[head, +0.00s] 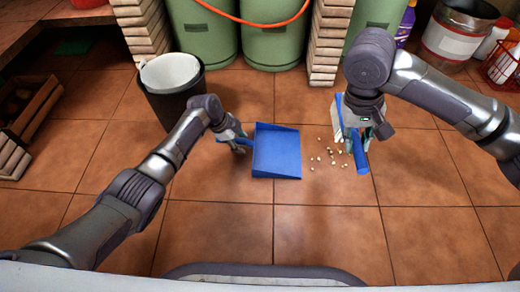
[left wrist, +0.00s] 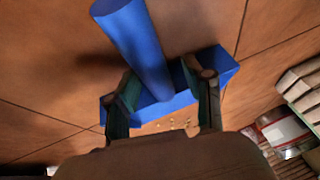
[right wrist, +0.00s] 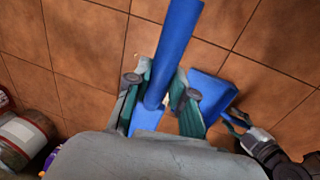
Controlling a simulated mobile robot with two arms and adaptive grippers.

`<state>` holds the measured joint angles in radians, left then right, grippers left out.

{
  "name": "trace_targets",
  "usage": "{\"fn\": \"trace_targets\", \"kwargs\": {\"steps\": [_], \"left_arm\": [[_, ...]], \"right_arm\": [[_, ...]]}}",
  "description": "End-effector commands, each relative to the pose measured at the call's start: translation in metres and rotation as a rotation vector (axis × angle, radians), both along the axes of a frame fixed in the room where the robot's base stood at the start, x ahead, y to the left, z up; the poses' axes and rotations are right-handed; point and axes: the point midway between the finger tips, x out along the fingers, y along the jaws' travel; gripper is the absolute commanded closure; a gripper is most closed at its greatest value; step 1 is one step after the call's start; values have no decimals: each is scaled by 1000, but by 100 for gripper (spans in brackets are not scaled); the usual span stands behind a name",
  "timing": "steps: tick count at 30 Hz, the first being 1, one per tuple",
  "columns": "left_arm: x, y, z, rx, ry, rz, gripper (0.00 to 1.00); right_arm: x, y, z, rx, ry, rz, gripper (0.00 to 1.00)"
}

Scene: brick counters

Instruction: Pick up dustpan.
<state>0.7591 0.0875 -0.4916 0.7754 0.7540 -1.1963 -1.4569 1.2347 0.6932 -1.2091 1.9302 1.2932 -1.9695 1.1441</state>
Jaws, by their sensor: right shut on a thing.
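The blue dustpan (head: 277,152) lies on the tiled floor, its handle pointing left. My left gripper (head: 240,146) is low at the handle. In the left wrist view, the dustpan's handle (left wrist: 135,45) runs between the fingers of my left gripper (left wrist: 165,98), which stand apart on either side of it. My right gripper (head: 362,132) is shut on a blue brush (head: 360,152), right of the dustpan. In the right wrist view, the brush handle (right wrist: 172,50) sits between the fingers, and the dustpan (right wrist: 207,95) shows to the right.
Small pale crumbs (head: 325,158) lie on the floor between dustpan and brush. A black bin (head: 172,100) with a white liner stands at the back left. Green cylinders (head: 275,45) and brick pillars (head: 328,40) line the back. The front floor is clear.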

Motion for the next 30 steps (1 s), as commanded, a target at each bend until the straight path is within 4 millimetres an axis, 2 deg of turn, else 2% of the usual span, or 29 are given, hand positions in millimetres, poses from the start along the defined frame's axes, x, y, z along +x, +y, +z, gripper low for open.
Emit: {"fn": "trace_targets", "kwargs": {"steps": [1,6,8,9,22,26,30], "left_arm": [[0,0,0,0,0,0,60],[0,0,0,0,0,1,88],[0,0,0,0,0,1,98],[0,0,0,0,0,1,100],[0,0,7,0,-1,0,100],[0,0,21,0,-1,0,100],[1,1,44,0,-2,1,100]], "right_arm": [[0,0,0,0,-1,0,100],[0,0,0,0,-1,0,100],[0,0,0,0,-1,0,100],[0,0,0,0,-1,0,100],[0,0,7,0,-1,0,100],[0,0,20,0,-1,0,100],[0,0,42,0,-1,0,100]]}}
